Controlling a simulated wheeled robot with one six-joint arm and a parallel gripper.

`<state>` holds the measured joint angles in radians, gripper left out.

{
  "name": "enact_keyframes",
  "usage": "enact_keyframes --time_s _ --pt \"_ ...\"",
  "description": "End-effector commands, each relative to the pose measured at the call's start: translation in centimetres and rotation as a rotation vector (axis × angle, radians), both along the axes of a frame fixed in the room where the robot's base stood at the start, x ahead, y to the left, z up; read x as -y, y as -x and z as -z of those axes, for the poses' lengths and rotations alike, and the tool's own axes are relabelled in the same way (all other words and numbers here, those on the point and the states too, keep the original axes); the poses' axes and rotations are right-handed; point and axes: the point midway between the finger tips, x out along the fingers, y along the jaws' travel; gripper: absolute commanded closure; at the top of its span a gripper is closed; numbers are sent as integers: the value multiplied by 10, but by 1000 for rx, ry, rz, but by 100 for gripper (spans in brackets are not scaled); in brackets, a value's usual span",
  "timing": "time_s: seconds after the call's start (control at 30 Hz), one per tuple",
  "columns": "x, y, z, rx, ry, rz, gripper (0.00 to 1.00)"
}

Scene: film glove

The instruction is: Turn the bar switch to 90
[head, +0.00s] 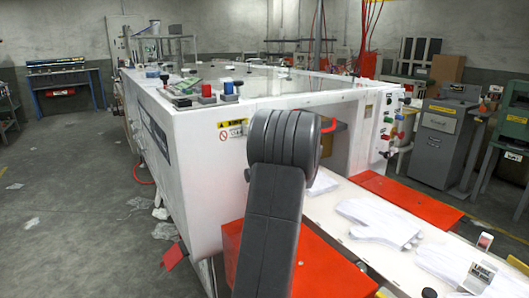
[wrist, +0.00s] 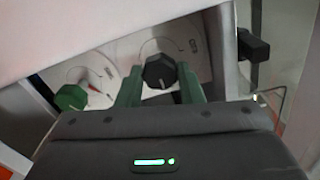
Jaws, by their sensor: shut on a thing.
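In the wrist view, a black switch knob (wrist: 160,72) sits on a round pale dial plate (wrist: 196,62) with a curved scale line and small lettering. This looks like the bar switch; its exact angle is hard to read. My gripper (wrist: 160,84) has its two green fingers on either side of this knob and is shut on it. In the head view, my dark grey arm covers the front of the machine, and my gripper is hidden behind it.
A green knob (wrist: 70,97) on another dial is left of the held knob, and a black block (wrist: 252,46) is to its right. The white machine (head: 205,140) has a side panel with several knobs (head: 385,128). Red covers (head: 410,198) and white gloves (head: 385,217) lie along the conveyor.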

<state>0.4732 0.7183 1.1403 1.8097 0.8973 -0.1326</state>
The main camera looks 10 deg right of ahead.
Motion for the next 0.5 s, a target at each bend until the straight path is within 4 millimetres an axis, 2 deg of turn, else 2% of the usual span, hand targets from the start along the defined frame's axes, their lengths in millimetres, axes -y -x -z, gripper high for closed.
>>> enact_keyframes --time_s 0.07,0.1,0.2,0.5 --pt "1 0 1 -2 -1 2 89" --pt "1 0 1 -2 -1 2 64" --pt "1 0 1 -2 -1 2 45" --pt "1 1 0 0 0 1 45"
